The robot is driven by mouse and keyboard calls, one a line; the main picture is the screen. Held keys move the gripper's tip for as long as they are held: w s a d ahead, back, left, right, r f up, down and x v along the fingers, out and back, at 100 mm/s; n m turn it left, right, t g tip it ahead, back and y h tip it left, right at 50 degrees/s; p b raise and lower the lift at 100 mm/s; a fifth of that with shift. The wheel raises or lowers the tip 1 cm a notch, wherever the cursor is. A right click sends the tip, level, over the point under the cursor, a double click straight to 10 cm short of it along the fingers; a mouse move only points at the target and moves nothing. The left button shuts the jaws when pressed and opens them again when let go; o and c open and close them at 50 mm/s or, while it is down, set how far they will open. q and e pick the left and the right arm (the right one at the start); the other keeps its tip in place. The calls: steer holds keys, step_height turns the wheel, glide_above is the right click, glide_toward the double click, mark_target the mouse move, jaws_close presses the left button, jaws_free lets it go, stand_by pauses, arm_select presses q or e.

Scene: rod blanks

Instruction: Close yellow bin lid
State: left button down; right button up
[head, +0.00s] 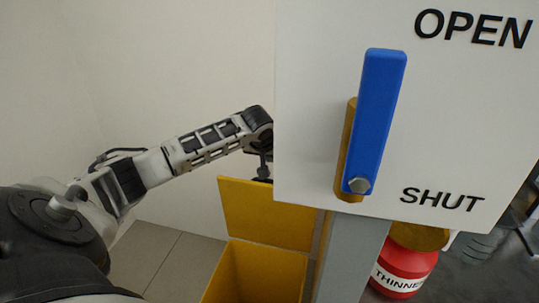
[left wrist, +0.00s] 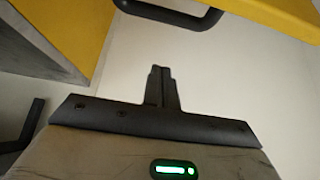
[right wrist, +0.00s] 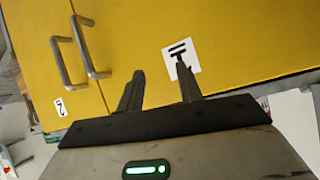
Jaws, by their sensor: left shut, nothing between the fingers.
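The yellow bin (head: 255,275) stands on the floor below the white panel in the head view. Its lid (head: 265,213) is open and stands up behind the bin's opening. My left gripper (head: 263,173) points down at the lid's top edge; I cannot tell whether it touches. The panel hides part of that wrist. In the left wrist view the left gripper (left wrist: 160,72) has its fingers together and empty. A yellow part with a dark handle (left wrist: 180,18) lies ahead of it. My right gripper (right wrist: 159,68) is open and empty in front of a yellow cabinet (right wrist: 140,30).
A white panel (head: 310,130) marked OPEN and SHUT, with a blue lever (head: 377,120), stands on a grey post (head: 350,260) right of the bin. A red thinner container (head: 405,270) stands behind it. The cabinet has two metal handles (right wrist: 62,60). Floor left of the bin is clear.

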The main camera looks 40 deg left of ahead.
arm_select(q)
steer(key=f, duration=0.3)
steer(key=s+f, duration=0.1)
steer(key=shift+d+f, duration=0.3)
steer(key=shift+f, duration=0.05)
steer(key=shift+d, duration=0.1)
stand_by(0.3)
